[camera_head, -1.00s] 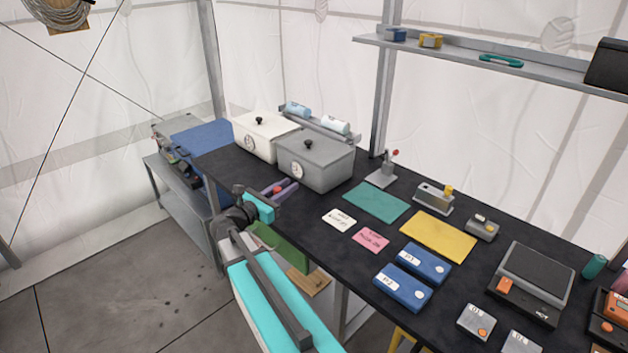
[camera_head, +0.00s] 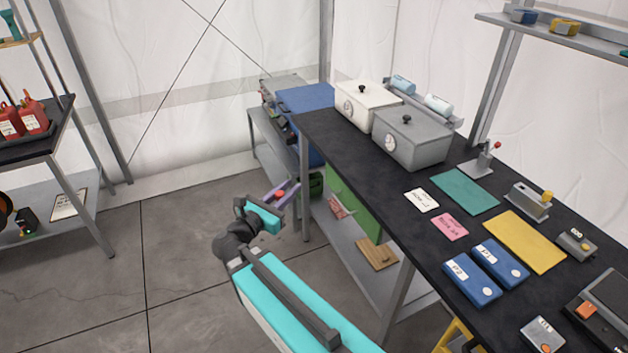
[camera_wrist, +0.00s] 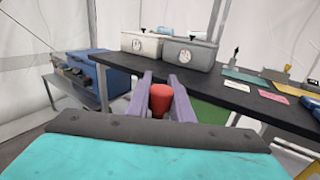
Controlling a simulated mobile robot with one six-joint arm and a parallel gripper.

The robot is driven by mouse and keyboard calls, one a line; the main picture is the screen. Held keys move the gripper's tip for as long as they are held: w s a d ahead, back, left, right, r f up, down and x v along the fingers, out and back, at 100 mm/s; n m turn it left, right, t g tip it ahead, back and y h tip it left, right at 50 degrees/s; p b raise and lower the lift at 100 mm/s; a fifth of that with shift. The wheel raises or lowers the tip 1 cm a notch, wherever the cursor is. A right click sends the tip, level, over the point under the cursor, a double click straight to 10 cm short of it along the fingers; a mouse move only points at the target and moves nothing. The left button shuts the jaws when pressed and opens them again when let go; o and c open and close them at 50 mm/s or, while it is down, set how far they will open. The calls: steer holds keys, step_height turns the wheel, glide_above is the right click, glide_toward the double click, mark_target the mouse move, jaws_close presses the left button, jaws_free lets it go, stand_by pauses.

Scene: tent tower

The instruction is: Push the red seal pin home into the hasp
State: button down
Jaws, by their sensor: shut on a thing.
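My gripper (camera_head: 283,193) has purple fingers and is shut on a small red piece (camera_head: 280,194), which looks like the seal pin. In the wrist view the red pin (camera_wrist: 159,100) sits between the two fingers (camera_wrist: 161,90), its wide rounded end toward the camera. In the head view the gripper appears in front of the black table's left end, over the floor. A blue case (camera_head: 305,98) stands on a low grey bench behind it, with dark fittings on its side; it also shows in the wrist view (camera_wrist: 92,75). I cannot make out the hasp.
The black table (camera_head: 385,180) holds a white box (camera_head: 366,108), a grey box (camera_head: 408,140), coloured mats and blue units. A green panel (camera_head: 353,205) hangs below its front edge. A rack with red cans (camera_head: 32,115) stands at left. The floor between is clear.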

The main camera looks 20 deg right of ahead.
steer(key=shift+n+t+y, duration=0.5)
steer(key=shift+t, duration=0.2)
steer(key=a, duration=0.1)
steer(key=s+a, duration=0.1)
steer(key=a, duration=0.2)
steer(key=shift+s+a+f, duration=0.15)
steer(key=shift+s+a, duration=0.2)
steer(key=shift+s, duration=0.05)
steer(key=shift+w, duration=0.1)
